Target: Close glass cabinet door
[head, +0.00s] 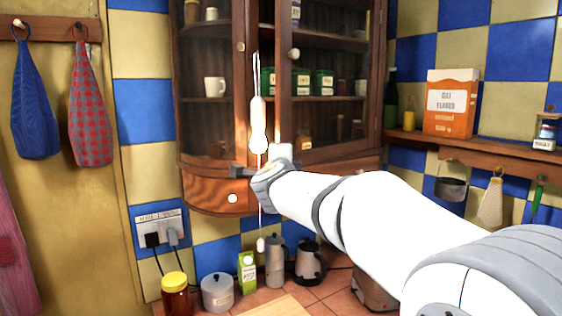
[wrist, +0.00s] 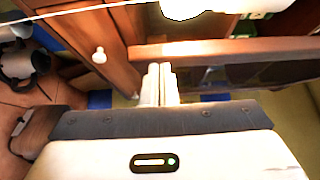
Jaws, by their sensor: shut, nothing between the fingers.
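The brown wooden cabinet (head: 225,140) has glass doors and hangs on the tiled wall. Its left door has a round knob (head: 240,47). The right glass door (head: 284,100), with its own knob (head: 294,53), stands ajar; a gap with green tins shows between the doors. My gripper (head: 246,171) is in front of the cabinet, low near the doors' bottom. In the wrist view its fingers (wrist: 159,84) are together and empty, close to a wooden rail (wrist: 225,50). I cannot tell whether they touch it.
A bright white hanging object (head: 258,125) on a thin cord is in front of the cabinet by my gripper. A drawer with a knob (head: 233,198) is under the doors. A jar (head: 175,294), a pot (head: 217,292) and a kettle (head: 308,262) stand on the counter below.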

